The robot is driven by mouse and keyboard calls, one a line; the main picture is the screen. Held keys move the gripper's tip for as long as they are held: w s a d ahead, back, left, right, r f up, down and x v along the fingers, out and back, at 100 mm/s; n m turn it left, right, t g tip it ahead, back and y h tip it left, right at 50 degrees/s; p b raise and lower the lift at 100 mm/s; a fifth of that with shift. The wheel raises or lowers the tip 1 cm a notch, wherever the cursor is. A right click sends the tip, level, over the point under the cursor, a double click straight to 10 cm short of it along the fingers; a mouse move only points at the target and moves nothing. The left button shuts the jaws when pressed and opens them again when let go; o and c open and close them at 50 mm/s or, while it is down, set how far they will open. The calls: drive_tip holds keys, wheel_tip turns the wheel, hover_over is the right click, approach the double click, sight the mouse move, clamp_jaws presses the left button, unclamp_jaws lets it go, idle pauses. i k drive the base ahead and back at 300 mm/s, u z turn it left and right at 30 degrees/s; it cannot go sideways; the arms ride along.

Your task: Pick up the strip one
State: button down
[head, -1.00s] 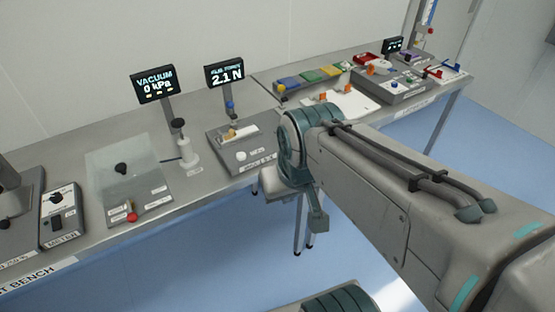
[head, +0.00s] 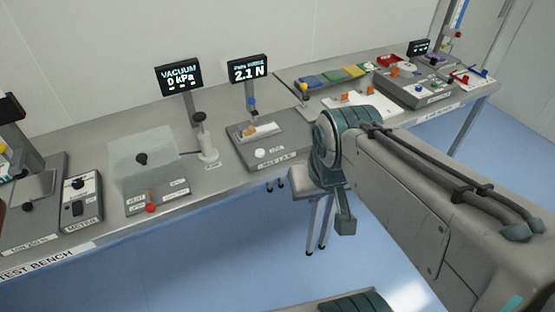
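No label reading strip one can be made out. A pale strip with a tan piece (head: 262,131) lies on the grey tester plate (head: 283,150) below the 2.1 N display; I cannot tell if it is strip one. Small orange pieces (head: 371,97) stand on a white sheet (head: 352,107) further right along the bench. My arm crosses the right half of the head view, its bent joint in front of the bench edge. My gripper is not visible; the arm hides whatever lies behind it.
The bench holds a vacuum display (head: 179,77), a force display (head: 248,69), a clear chamber (head: 150,160) with a red button (head: 151,208), and a meter (head: 82,198). Blue floor (head: 230,240) is open in front.

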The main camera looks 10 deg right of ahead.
sight(252, 133)
drive_tip(key=i, duration=1.05)
drive_tip(key=u, duration=0.5)
